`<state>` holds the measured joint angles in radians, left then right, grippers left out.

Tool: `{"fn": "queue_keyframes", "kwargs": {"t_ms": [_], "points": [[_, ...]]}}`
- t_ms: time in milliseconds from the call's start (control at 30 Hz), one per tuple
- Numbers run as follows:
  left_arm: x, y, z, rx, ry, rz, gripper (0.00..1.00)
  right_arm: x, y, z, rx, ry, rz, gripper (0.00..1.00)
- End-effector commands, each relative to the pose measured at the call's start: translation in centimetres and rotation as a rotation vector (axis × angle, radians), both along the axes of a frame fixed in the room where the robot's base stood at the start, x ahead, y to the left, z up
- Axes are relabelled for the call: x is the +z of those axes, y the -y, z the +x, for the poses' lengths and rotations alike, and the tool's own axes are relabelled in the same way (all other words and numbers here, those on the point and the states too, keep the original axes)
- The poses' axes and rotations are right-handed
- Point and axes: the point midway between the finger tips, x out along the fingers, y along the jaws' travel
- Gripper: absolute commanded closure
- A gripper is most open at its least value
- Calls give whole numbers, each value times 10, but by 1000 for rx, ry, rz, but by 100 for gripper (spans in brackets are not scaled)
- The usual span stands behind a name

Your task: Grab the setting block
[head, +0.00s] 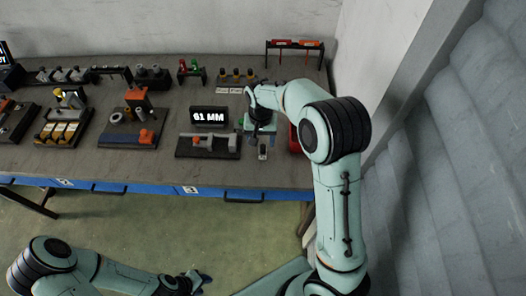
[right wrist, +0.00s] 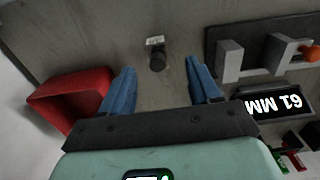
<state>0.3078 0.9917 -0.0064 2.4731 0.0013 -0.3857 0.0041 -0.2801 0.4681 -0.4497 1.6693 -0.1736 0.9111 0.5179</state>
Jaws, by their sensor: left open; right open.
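The setting block appears to be the small piece with a pale labelled face and a dark round part (right wrist: 156,55) on the bench. In the head view it stands near the front edge (head: 262,152), just in front of my right gripper (head: 261,130). In the right wrist view my right gripper (right wrist: 161,88) is open with blue fingers apart. The piece lies beyond the fingertips, roughly between their lines, untouched. My left gripper (head: 200,281) is open and empty, low in front of the bench, partly cut off by the picture's edge.
A measuring fixture with a "61 MM" display (head: 209,115) stands left of the piece. A red bin (right wrist: 72,98) is on its other side. Several fixtures and a rack (head: 294,44) stand further off. Bare bench surrounds the piece.

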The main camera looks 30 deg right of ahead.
Motion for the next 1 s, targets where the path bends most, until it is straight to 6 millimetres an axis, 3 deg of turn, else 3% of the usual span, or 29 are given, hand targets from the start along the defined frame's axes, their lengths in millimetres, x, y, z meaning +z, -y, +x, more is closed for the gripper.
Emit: {"fn": "queue_keyframes", "kwargs": {"t_ms": [600,900,1000], "points": [[3,0,4,0,5,-1,57,-71,6,1,1,-1,0,38],[3,0,3,-1,4,-1,57,-75,6,1,0,2,0,38],[3,0,3,-1,4,-1,57,-75,6,2,0,2,0,71]]}}
